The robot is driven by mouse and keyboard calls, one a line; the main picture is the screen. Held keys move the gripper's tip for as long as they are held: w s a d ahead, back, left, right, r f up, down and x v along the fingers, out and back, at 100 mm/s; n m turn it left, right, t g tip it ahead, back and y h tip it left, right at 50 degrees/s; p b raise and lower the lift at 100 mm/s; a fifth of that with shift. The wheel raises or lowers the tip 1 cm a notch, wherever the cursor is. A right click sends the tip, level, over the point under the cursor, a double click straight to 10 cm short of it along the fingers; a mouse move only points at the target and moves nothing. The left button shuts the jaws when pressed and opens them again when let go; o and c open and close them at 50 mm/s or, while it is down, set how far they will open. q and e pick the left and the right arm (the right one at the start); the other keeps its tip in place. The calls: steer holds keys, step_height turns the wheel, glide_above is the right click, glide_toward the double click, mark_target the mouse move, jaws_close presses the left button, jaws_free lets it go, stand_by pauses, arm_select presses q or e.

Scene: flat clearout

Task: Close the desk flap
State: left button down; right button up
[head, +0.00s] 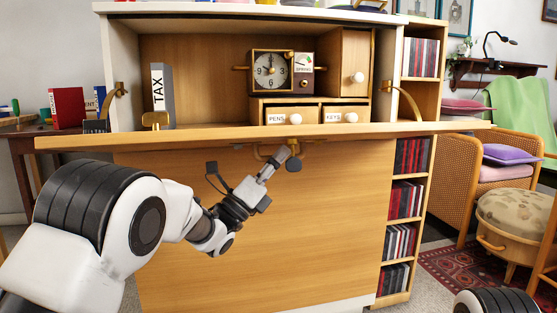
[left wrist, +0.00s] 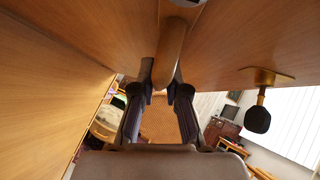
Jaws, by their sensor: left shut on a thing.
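The desk flap (head: 200,133) is folded down and lies about level, its front edge facing me. My left gripper (head: 283,152) is under the flap near its middle. In the left wrist view my left gripper (left wrist: 160,88) is shut on a curved brass-coloured handle (left wrist: 172,48), which runs between its two dark fingers. A dark knob on a brass plate (left wrist: 257,118) hangs from the wooden underside close by. In the head view the gripper partly hides the handle. My right gripper is out of view.
A small brass item (head: 155,120) sits near the flap's left inner side. A shelf of discs (head: 407,195) flanks the right side.

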arm_select(q)
step_height(320, 180, up, 4)
steer(key=n+y+p, duration=0.1)
steer(key=n+t+y+p, duration=0.1)
steer(key=n+p, duration=0.1)
steer(key=shift+w+a+t+y, duration=0.1)
steer(key=shift+w+t+y, duration=0.05)
steer(key=shift+t+y, duration=0.2)
steer(key=shift+w+r+n+y+p, duration=0.2)
steer(key=shift+r+n+y+p, duration=0.35)
steer(key=shift+n, duration=0.35)
steer(key=shift+w+a+r+p, duration=0.15)
steer(key=shift+w+r+p, duration=0.2)
steer(key=shift+r, duration=0.3)
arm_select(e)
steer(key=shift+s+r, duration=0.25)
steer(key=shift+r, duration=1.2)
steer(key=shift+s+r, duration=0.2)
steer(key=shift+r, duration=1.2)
arm_select(q)
steer(key=shift+f, duration=0.2)
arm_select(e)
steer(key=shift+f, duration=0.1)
